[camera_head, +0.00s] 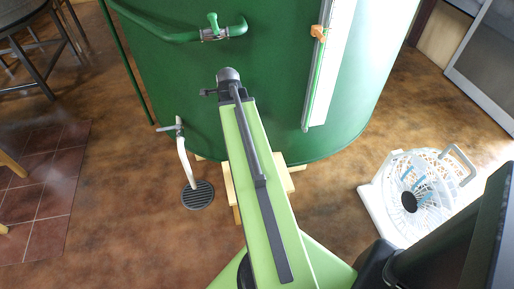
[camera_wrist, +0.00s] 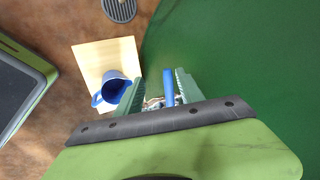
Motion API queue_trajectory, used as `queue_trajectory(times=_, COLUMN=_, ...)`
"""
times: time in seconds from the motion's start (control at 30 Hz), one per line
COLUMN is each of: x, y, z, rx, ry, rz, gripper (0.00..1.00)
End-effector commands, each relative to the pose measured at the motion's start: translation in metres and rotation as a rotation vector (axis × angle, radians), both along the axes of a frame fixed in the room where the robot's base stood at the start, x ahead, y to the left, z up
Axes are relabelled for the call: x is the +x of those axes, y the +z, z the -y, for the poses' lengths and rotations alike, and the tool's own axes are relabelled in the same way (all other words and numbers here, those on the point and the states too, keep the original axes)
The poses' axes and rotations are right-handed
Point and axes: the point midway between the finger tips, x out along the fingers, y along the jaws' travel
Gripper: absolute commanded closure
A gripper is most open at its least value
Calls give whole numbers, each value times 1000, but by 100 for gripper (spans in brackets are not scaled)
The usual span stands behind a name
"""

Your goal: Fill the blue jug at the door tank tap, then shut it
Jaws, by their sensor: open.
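The blue jug (camera_wrist: 113,91) stands on a pale wooden stool (camera_wrist: 96,58), left of my gripper in the wrist view. Its mouth faces the camera; I cannot tell whether it holds water. My gripper (camera_wrist: 160,76) is open, its two green fingers on either side of a blue tap lever (camera_wrist: 169,88). Both fingers look clear of the lever. The tap's metal body (camera_wrist: 154,102) shows partly between the fingers. The green tank (camera_head: 275,60) stands ahead in the head view. My arm hides this tap and the jug there; part of the stool (camera_head: 229,184) shows.
A green-handled valve (camera_head: 213,31) sits on a pipe high on the tank. Another tap (camera_head: 174,127) with a white pipe stands over a floor drain (camera_head: 198,195). A white fan (camera_head: 415,195) stands at right.

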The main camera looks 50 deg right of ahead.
Motion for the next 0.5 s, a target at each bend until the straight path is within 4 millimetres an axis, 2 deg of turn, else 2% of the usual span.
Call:
queue_trajectory(times=0.03, x=-8, y=16, z=17, rx=4, ry=-51, rz=13, gripper=55)
queue_trajectory(times=0.13, x=-17, y=20, z=32, rx=9, ry=-106, rz=30, gripper=55)
queue_trajectory(times=0.37, x=-17, y=12, z=35, rx=11, ry=-115, rz=33, gripper=55)
queue_trajectory(times=0.5, x=-11, y=-4, z=39, rx=10, ry=-114, rz=32, gripper=55)
